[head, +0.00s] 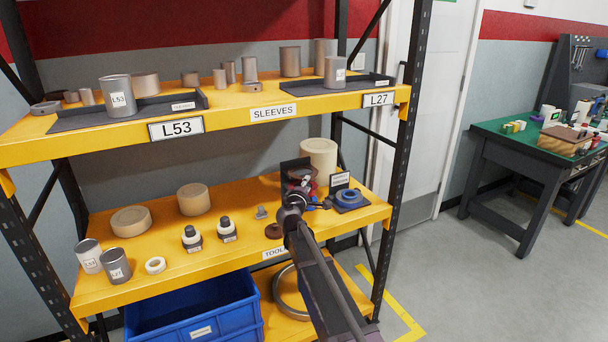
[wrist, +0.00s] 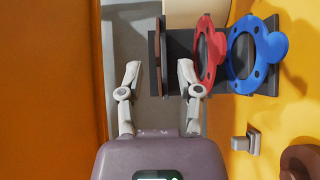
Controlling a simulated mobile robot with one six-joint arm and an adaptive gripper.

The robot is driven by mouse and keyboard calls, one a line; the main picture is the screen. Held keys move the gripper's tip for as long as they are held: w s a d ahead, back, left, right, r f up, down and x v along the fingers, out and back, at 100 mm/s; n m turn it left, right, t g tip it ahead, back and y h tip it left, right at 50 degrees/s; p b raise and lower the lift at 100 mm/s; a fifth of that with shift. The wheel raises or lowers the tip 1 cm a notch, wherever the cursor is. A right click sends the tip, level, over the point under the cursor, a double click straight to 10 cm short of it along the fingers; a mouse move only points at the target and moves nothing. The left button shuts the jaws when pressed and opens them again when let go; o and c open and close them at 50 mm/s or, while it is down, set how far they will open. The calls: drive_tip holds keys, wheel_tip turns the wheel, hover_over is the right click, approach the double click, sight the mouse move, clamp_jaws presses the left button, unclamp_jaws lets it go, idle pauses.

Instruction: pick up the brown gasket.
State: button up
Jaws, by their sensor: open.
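The brown gasket (wrist: 158,55) shows in the wrist view as a thin dark-brown edge, seen nearly edge-on against a dark holder. My gripper (wrist: 160,75) is open, with one finger on each side of the gasket's line and a gap on both sides. The fingertips are near the gasket's lower end in that view, and I see no contact. In the head view my gripper (head: 298,186) is in front of the dark holder and hides much of it. A red gasket (wrist: 203,55) stands just right of the right finger, and a blue gasket (wrist: 240,55) is farther right.
The blue gasket also shows in the head view (head: 349,196), by a small sign (head: 340,180). A cream cylinder (head: 319,155) stands behind. A brown round piece (head: 274,231) and a small grey block (head: 262,212) lie left of my arm. The yellow upper shelf (head: 235,115) is overhead.

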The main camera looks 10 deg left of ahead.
drive_tip(key=shift+w, duration=0.15)
drive_tip(key=shift+w+d+r, duration=0.1)
drive_tip(key=shift+w+d, duration=0.15)
drive_tip(key=shift+w, duration=1)
drive_tip(key=shift+w+d, duration=0.2)
drive_tip(key=shift+w, duration=1)
clamp_jaws()
